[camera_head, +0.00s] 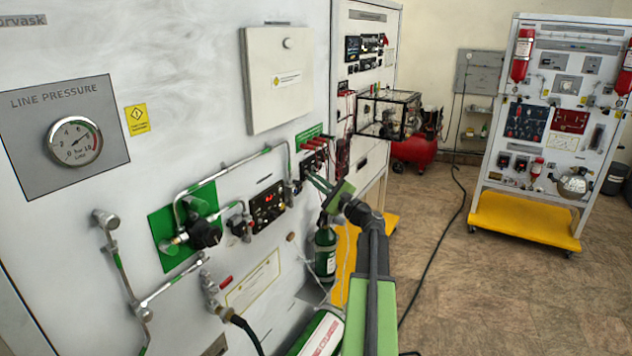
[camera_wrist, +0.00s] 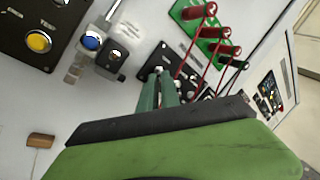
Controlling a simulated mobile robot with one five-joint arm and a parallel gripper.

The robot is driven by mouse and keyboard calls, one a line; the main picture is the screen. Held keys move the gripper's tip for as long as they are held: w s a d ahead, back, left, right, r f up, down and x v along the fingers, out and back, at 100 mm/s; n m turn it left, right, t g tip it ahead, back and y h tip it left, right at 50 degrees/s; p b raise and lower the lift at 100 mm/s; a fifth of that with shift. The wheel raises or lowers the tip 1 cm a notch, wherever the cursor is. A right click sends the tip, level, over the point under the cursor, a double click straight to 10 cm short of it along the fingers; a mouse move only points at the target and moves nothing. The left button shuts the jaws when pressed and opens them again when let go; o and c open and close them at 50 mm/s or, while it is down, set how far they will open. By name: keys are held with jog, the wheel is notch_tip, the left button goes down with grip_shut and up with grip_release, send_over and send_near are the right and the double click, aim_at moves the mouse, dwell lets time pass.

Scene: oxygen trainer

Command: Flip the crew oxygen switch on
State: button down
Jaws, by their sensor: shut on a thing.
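A small black switch panel (camera_wrist: 150,95) is on the white trainer wall in the wrist view, partly hidden by my fingers. It also shows in the head view (camera_head: 308,166). Several small toggles stand on it, and their labels are too small to read. My gripper (camera_wrist: 162,80) reaches this panel with its green fingers close together. It also shows in the head view (camera_head: 316,182), in front of the panel. The fingers are shut on a small toggle switch at the panel. The toggle's position is hidden between the fingertips.
Red-handled pins with red cords (camera_wrist: 215,32) sit on a green plate just above the panel. A green bottle (camera_head: 325,250) stands below. Open floor (camera_head: 480,290) lies to the right.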

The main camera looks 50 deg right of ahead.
jog(key=shift+r+g+p, duration=0.3)
jog(key=shift+r+p, duration=0.05)
jog(key=shift+p, duration=0.55)
jog(key=r+g+p, duration=0.1)
jog(key=p, duration=0.4)
jog(key=shift+s+r+n+g, duration=0.1)
jog(key=shift+r+n+g, duration=0.1)
jog(key=shift+n+g, duration=0.2)
jog(key=r+g+p, duration=0.1)
jog(key=g+p, duration=0.1)
jog(key=p, duration=0.4)
jog(key=shift+n, duration=0.3)
jog(key=g+p, duration=0.1)
jog(key=p, duration=0.2)
jog(key=g+p, duration=0.2)
jog(key=p, duration=0.1)
jog(key=shift+r+n+p, duration=0.3)
jog(key=shift+r, duration=0.05)
jog(key=g+p, duration=0.2)
jog(key=p, duration=0.1)
jog(key=shift+w, duration=0.25)
jog(key=shift+f+g+p, duration=0.1)
jog(key=shift+g+p, duration=0.2)
